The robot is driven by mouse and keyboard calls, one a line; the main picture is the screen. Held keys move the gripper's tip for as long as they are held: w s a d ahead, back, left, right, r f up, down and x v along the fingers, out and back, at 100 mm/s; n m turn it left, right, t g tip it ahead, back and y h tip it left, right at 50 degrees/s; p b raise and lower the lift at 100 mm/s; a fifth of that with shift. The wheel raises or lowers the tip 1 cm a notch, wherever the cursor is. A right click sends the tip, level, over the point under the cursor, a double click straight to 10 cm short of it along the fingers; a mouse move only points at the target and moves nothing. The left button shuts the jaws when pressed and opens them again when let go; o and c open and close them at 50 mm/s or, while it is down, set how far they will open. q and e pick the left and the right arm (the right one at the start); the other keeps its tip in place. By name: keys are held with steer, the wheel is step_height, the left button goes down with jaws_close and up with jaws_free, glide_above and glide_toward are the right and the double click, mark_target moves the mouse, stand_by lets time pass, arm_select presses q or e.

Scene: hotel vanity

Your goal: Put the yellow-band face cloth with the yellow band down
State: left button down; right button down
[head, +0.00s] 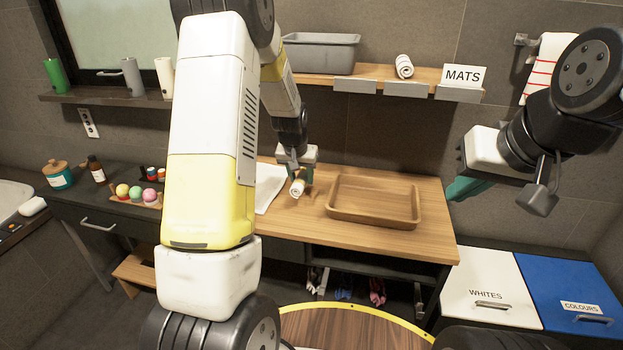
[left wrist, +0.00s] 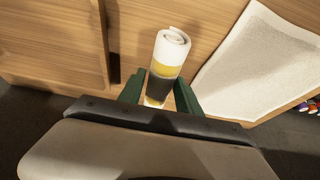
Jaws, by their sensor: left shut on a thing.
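The yellow-band face cloth (left wrist: 173,48) is a rolled white cloth. In the left wrist view its yellow band (left wrist: 165,70) shows, with a dark grey stretch below it that may be shadow. My left gripper (left wrist: 160,95) is shut on the roll, one green finger on each side. In the head view the cloth (head: 297,188) hangs below my left gripper (head: 301,172) over the wooden counter, between the white mat and the wooden tray. I cannot tell whether its lower end touches the counter. My right gripper (head: 463,188) is away to the right; its finger gap is not clear.
A wooden tray (head: 370,221) lies on the counter, right of the cloth; it looks empty. A white mat (head: 270,188) lies to the left. Bare counter (head: 310,222) is between and in front. A shelf above holds a grey bin (head: 320,55), another rolled cloth (head: 404,66) and a MATS sign (head: 463,76).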

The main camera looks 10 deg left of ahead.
arm_select(q)
steer(key=shift+f, duration=2.2)
steer(key=shift+f, duration=0.15)
steer(key=c, duration=0.8)
jaws_free()
steer(key=shift+c, duration=0.2)
